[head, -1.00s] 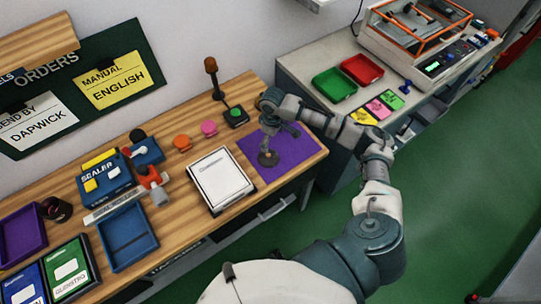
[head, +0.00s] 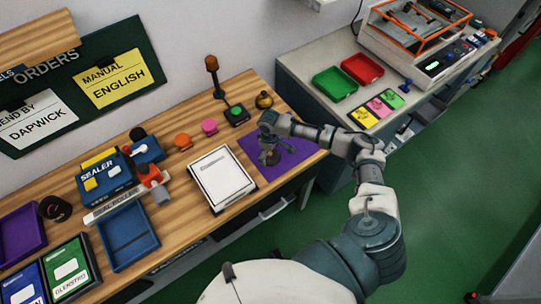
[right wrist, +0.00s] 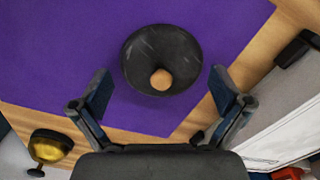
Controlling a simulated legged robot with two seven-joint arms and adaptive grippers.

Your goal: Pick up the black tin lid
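The black tin lid (right wrist: 150,45) is a dark round disc with a light wooden knob. It lies flat on the purple mat (right wrist: 50,50). In the head view the lid (head: 270,158) is small and partly covered by my right gripper (head: 269,142). In the right wrist view my right gripper (right wrist: 162,90) is open and empty. Its two fingers are spread to either side, apart from the lid, with the knob showing roughly midway between them. My left gripper is in neither view.
A round brass object (head: 264,100) and a green-button box (head: 237,116) stand behind the mat. The orange and pink knobs stand farther left. Red and green trays (head: 335,84) sit on the side bench.

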